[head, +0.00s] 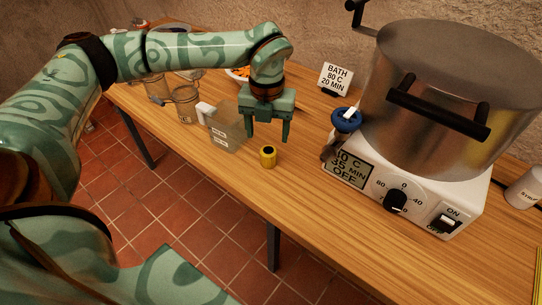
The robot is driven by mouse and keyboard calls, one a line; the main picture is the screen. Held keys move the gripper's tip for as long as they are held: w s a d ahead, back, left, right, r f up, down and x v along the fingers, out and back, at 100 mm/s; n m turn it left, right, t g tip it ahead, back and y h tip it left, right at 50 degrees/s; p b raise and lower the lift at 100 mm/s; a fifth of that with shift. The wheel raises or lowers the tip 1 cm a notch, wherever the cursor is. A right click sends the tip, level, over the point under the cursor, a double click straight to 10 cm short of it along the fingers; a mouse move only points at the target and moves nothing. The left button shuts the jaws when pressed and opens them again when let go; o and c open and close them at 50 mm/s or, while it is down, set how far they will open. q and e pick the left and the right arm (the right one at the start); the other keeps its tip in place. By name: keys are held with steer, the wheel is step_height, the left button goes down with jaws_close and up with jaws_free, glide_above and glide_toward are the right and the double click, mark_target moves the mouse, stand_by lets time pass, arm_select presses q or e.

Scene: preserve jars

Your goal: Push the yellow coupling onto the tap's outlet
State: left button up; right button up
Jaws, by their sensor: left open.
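The yellow coupling (267,157), a short ring with a dark opening on top, stands upright on the wooden table near its front edge. My left gripper (268,133) points down with its fingers apart and empty. In the picture it is just above the coupling; its exact height is hard to tell. The tap (346,120) with a blue handle sits at the left front of the big steel pot (430,90), right of my gripper. A dark part below the handle seems to be its outlet (328,152), partly hard to make out. My right gripper is not in view.
The pot stands on a white heater base (410,195) with display, dial and switch. A box-like container (227,128) stands close left of my gripper, with glass jars (185,103) farther left. A sign (335,79) stands behind. The table between coupling and heater is clear.

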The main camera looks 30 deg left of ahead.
mark_target(268, 151)
arm_select(q)
step_height(268, 151, down, 2)
steer(key=shift+f, duration=0.7)
step_height(268, 151, down, 5)
steer(key=shift+f+b, duration=0.15)
steer(key=shift+b, duration=1.05)
steer(key=c, duration=1.1)
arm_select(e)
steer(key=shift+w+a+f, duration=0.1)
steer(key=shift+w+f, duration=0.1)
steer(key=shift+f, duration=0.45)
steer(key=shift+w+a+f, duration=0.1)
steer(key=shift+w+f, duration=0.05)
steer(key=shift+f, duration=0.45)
